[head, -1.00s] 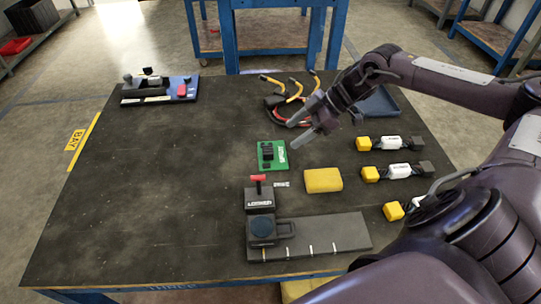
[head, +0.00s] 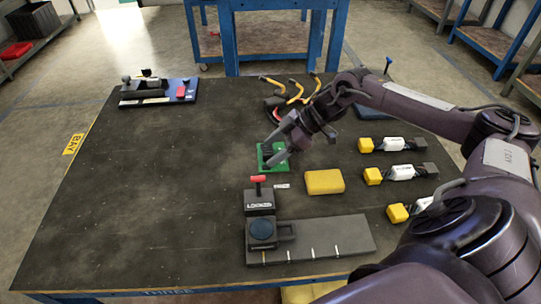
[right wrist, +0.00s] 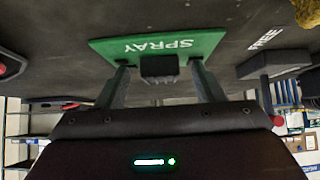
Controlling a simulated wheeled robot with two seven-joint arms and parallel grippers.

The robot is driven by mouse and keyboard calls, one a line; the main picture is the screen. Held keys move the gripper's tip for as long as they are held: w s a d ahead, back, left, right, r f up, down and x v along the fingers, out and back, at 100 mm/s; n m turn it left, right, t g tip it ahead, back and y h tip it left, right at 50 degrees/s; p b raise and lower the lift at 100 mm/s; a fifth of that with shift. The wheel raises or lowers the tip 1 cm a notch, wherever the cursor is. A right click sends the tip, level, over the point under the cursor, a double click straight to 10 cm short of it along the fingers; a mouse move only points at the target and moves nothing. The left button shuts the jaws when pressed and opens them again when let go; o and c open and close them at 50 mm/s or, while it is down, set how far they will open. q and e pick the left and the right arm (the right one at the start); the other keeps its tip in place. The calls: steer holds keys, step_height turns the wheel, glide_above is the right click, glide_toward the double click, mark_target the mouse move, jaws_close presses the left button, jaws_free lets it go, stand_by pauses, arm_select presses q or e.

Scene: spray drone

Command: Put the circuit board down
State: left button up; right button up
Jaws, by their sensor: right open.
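The green circuit board (head: 264,165) with a black part on it lies on the dark table, right of the middle. In the right wrist view the board (right wrist: 112,48) carries the word SPRAY, and its black part (right wrist: 158,67) shows between my fingers. My right gripper (head: 273,150) is open, its fingertips over the board and hiding part of it. In the right wrist view the fingers (right wrist: 160,72) stand on either side of the black part with gaps; I cannot tell whether they touch the board. My left gripper is not in view.
A yellow block (head: 324,182) and a black box with a red lever (head: 259,201) are near the board. Yellow-ended connectors (head: 393,144) lie at the right, yellow-tipped cables (head: 292,95) behind.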

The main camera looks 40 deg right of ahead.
steer(key=shift+c, duration=0.4)
steer(key=c, duration=1.1)
